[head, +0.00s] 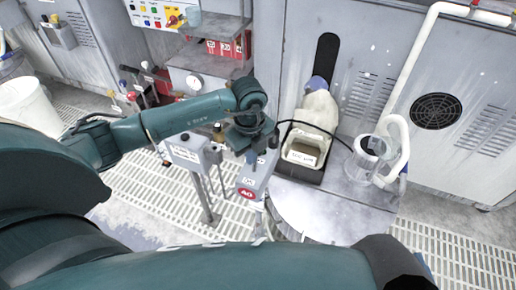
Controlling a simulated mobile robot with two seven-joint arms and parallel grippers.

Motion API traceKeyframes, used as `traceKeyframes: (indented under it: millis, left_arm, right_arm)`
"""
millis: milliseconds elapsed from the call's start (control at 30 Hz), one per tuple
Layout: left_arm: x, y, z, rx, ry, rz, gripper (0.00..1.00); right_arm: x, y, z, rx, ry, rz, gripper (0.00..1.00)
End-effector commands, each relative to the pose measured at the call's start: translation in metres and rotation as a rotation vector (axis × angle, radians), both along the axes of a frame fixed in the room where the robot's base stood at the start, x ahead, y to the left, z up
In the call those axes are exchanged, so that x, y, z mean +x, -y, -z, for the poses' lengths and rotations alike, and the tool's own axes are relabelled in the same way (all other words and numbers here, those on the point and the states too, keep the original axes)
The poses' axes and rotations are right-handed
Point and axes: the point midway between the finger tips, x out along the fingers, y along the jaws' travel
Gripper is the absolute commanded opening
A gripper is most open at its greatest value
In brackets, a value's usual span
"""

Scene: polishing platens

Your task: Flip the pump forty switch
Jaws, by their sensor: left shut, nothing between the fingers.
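A grey box (258,176) with a red round label reading 40 (246,193) stands near the middle of the head view. My left arm reaches in from the left, and my left gripper (252,157) points down at the top of this box. The gripper is shut with nothing in it. It covers part of the box's upper face, so I cannot make out the switch or tell whether the gripper touches it. My right gripper is not in view.
Another grey box (187,153) stands on a post to the left. A white jug (316,110) in a black tray and a clear pitcher (371,158) sit to the right. A round grey platen (338,214) lies in front. White grating covers the floor.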

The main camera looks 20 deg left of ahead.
Motion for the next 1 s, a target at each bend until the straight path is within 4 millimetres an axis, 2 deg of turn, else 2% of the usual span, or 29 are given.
traceKeyframes:
  millis: [1000]
  left_arm:
    - [0.000, 0.000, 0.016, 0.000, -0.001, 0.000, 0.00]
  right_arm:
    - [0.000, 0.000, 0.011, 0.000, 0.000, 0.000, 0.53]
